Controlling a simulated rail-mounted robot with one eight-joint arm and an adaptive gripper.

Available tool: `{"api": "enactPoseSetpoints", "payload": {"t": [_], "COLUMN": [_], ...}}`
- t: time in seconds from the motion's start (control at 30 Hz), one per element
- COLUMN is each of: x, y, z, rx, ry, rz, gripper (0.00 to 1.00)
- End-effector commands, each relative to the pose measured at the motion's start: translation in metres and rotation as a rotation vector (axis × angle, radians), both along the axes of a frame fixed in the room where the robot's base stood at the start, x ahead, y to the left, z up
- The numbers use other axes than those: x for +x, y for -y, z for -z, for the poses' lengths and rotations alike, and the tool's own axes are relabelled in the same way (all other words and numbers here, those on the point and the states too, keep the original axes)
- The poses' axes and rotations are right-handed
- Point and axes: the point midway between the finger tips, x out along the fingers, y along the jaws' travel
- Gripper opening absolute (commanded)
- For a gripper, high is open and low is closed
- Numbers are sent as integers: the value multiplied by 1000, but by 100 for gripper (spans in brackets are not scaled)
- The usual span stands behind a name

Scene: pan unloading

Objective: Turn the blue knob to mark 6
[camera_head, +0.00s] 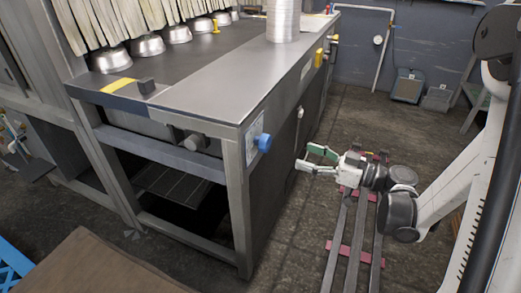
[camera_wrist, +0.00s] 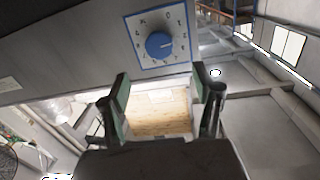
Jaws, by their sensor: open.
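The blue knob (camera_head: 263,142) sticks out from the side of the metal counter, near its front corner. In the wrist view the round blue knob (camera_wrist: 158,44) sits in the middle of a white dial plate (camera_wrist: 141,24) with a blue border and dark marks around it. A small light pointer on the knob seems to face right; which number it meets is too small to tell. My gripper (camera_head: 303,156) is to the right of the knob, apart from it, with its green-padded fingers spread and empty. In the wrist view my gripper (camera_wrist: 160,84) shows below the dial.
The metal counter (camera_head: 210,88) carries several upturned metal bowls (camera_head: 148,46) and a stack of metal pans (camera_head: 283,20). Yellow handles (camera_head: 319,58) stick out farther along its side. Rails (camera_head: 344,235) lie on the floor beneath my arm. The air between gripper and knob is clear.

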Motion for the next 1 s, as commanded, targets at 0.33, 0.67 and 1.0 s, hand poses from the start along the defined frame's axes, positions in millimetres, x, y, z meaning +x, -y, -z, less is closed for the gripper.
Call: {"api": "enactPoseSetpoints", "payload": {"t": [0.33, 0.67, 1.0], "x": [21, 49, 63], "y": [-43, -95, -120], "z": [1, 1, 0], "rx": [-1, 0, 0], "ry": [0, -1, -1], "rz": [-4, -4, -1], "gripper": [63, 63, 63]}}
